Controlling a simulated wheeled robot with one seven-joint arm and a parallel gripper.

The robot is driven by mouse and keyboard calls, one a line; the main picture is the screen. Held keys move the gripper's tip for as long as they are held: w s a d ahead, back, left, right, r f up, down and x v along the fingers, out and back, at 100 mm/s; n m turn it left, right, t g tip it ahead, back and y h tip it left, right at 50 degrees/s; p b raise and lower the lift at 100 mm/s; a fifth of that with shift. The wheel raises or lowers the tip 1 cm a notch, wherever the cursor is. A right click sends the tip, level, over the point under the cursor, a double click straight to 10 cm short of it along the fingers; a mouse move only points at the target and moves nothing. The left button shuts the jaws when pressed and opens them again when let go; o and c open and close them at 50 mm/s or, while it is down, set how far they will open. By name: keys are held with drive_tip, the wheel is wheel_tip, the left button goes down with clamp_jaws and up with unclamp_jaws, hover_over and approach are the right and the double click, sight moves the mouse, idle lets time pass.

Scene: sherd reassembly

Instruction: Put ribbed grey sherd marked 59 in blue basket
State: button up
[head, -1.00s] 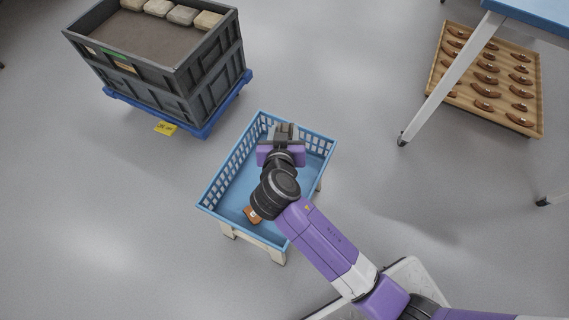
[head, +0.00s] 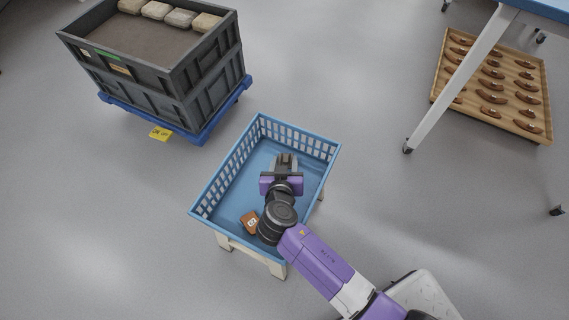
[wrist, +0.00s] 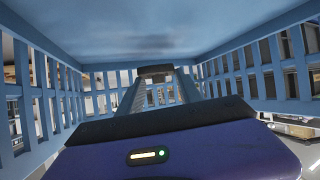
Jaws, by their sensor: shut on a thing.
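The blue basket (head: 213,192) stands on a low pale stand in the middle of the head view. My gripper (head: 285,161) is inside the basket's outline, toward its far end. It is shut on a small grey piece, apparently the ribbed grey sherd, which is mostly hidden by the fingers in the head view. In the wrist view the dark grey sherd (wrist: 155,71) shows between the fingertips, with the basket's slatted walls (wrist: 45,95) on both sides. Its mark 59 cannot be read. Whether it touches the basket floor I cannot tell.
An orange-brown sherd (head: 250,222) with a white label lies in the basket's near left part. A dark grey crate (head: 160,90) with pale blocks stands on a blue base at upper left. A wooden tray (head: 520,125) of brown sherds lies at right, beside a table leg (head: 450,90).

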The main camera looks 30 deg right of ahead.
drive_tip(key=shift+f+b, duration=0.55)
drive_tip(key=shift+b, duration=0.15)
drive_tip(key=o, duration=1.4)
drive_tip(key=shift+c, duration=0.2)
drive_tip(key=shift+r, duration=0.15)
drive_tip(key=shift+r+p, duration=0.65)
drive_tip(key=shift+p, duration=0.2)
drive_tip(key=p+v, duration=0.2)
drive_tip(key=v, duration=0.5)
drive_tip(key=shift+s+a, duration=0.15)
drive_tip(key=shift+s, duration=0.05)
drive_tip(key=shift+p, duration=0.3)
